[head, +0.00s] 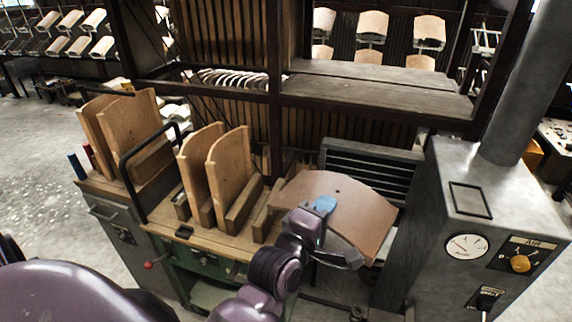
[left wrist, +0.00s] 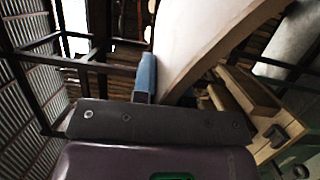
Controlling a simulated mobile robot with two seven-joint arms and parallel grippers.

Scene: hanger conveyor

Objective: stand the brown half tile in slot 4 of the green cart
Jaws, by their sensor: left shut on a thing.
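The brown half tile (head: 355,207) is a broad, slightly curved plate. My left gripper (head: 322,207) is shut on its near edge, with a blue finger pad on the upper face. The tile is tilted, in the air right of the green cart (head: 205,262). In the left wrist view the tile (left wrist: 205,40) rises beside the blue pad (left wrist: 146,75). The cart's wooden top has slots between wooden blocks. Two tan tiles (head: 232,165) stand upright in it; the slots to their right look empty, partly hidden by the held tile. Slot numbers are not readable. My right gripper is out of view.
A grey cart (head: 130,235) with two upright tiles (head: 128,130) stands left, with a black rail (head: 150,150) between. A grey machine (head: 480,215) with a gauge stands close right. A dark slatted panel (head: 370,165) and a rack post (head: 274,100) lie behind.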

